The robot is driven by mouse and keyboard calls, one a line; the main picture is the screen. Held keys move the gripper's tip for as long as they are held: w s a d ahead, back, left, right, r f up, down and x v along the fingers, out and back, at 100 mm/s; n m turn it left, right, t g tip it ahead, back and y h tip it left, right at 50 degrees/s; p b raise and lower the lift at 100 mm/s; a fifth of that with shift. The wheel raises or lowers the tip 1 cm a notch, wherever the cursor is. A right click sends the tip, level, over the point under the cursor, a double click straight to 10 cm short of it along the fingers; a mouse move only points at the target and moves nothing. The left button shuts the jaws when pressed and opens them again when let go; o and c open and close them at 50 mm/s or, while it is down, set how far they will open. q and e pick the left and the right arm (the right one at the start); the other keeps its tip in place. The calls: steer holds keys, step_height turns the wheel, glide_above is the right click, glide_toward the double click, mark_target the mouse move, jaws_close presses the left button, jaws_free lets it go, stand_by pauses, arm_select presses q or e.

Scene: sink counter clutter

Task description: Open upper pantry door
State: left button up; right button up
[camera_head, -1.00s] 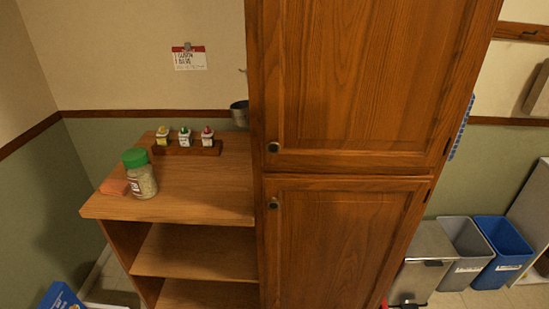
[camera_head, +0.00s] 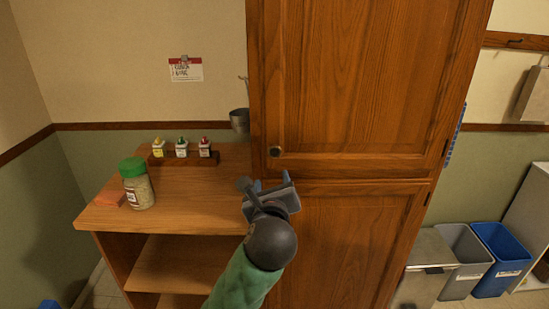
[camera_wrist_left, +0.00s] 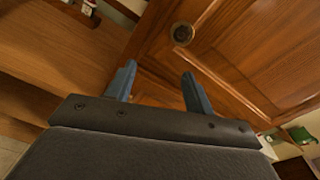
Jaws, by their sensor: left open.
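The upper pantry door (camera_head: 360,80) is shut, a brown wooden panel with a round dark knob (camera_head: 276,151) at its lower left corner. The lower pantry door (camera_head: 345,245) below it is also shut. My left gripper (camera_head: 271,186) is in front of the cabinet, a little below the upper knob, and hides the lower door's knob. In the left wrist view, its two blue fingers (camera_wrist_left: 160,82) are apart with nothing between them. A round knob (camera_wrist_left: 182,33) shows beyond the fingertips, not touched. My right gripper is in neither current view.
A wooden shelf unit (camera_head: 100,217) stands left of the pantry. It holds a green-lidded jar (camera_head: 137,184), an orange block (camera_head: 110,197) and a rack of small bottles (camera_head: 183,159). A metal cup (camera_head: 240,120) hangs beside the pantry. Bins (camera_head: 498,258) stand at the right.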

mark_target(275, 153)
arm_select(q)
steer(key=shift+m+t, duration=0.5)
steer(key=shift+m, duration=0.4)
steer(key=w+r, duration=0.1)
steer(key=w+r+p, duration=0.1)
steer(key=w, duration=0.1)
steer(key=w+r, duration=0.2)
steer(key=shift+w+d+p, duration=0.15)
steer(key=shift+d+p, duration=0.15)
steer(key=shift+d, duration=0.05)
steer(key=shift+w+f, duration=0.1)
steer(key=shift+w, duration=0.55)
arm_select(e)
step_height(275, 153, down, 8)
steer(key=s, duration=0.1)
steer(key=shift+s+d+r, duration=0.15)
steer(key=shift+s+d, duration=0.1)
steer(key=shift+d, duration=0.05)
arm_select(q)
jaws_close()
arm_select(e)
steer(key=shift+w+r, duration=0.1)
